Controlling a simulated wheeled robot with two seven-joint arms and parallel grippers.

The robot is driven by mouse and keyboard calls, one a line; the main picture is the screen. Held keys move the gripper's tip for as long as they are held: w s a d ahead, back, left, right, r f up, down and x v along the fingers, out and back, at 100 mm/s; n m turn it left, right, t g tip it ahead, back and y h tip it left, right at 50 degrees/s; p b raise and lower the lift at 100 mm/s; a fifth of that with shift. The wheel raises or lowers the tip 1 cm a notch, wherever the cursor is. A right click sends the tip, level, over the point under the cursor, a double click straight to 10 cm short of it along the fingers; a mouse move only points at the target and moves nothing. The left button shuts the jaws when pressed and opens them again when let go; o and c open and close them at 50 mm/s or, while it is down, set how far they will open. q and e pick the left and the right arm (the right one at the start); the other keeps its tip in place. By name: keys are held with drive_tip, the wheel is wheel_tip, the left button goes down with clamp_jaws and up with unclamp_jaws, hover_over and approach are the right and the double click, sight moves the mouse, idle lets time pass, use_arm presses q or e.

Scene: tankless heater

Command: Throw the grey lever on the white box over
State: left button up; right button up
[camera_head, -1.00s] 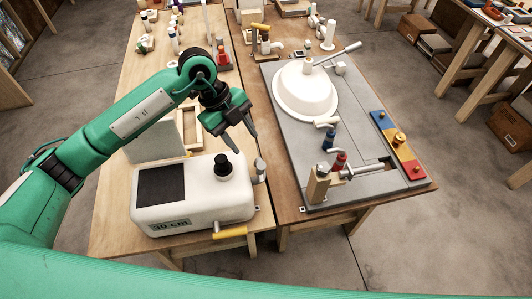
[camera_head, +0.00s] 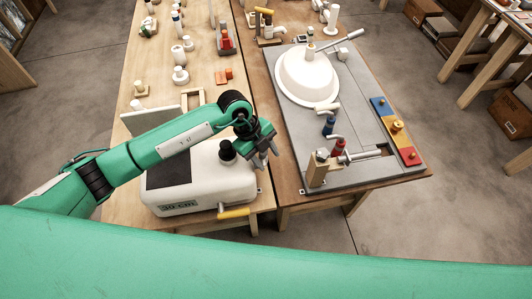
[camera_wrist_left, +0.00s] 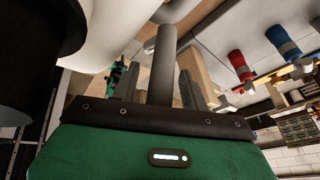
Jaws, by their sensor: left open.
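The white box (camera_head: 215,182) stands on the left table, with a dark panel and a black knob (camera_head: 227,150) on top. The grey lever (camera_wrist_left: 165,66) is on its right side. In the head view my left gripper (camera_head: 264,163) is at that side and mostly hides the lever. In the left wrist view, the lever stands between the two open fingers of my left gripper (camera_wrist_left: 159,87). I cannot tell whether a finger touches it. My right gripper is not in view.
A yellow handle (camera_head: 234,212) sticks out from the box's front. A grey board (camera_head: 350,120) on the right table carries a white bowl (camera_head: 307,77) and a red-handled clamp (camera_head: 338,148).

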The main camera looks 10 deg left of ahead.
use_arm(q)
drive_tip(key=shift+c, duration=0.5)
clamp_jaws()
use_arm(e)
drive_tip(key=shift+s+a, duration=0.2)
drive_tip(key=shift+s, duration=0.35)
use_arm(q)
drive_tip(key=shift+f, duration=0.1)
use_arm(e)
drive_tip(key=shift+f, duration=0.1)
use_arm(q)
drive_tip(key=shift+s+d+f+t+y+b, duration=0.1)
drive_tip(key=shift+s+f+t+y+b, duration=0.25)
drive_tip(key=shift+t+b, duration=0.45)
drive_tip(key=shift+s+d+f+m+t+y+b, duration=0.1)
drive_tip(key=shift+s+m+t+y+b, duration=0.1)
drive_tip(key=shift+t+b, duration=0.3)
drive_tip(key=shift+s+f+m+t+y+b, duration=0.1)
drive_tip(key=shift+m+t+b, duration=0.1)
drive_tip(key=shift+t+b, duration=0.3)
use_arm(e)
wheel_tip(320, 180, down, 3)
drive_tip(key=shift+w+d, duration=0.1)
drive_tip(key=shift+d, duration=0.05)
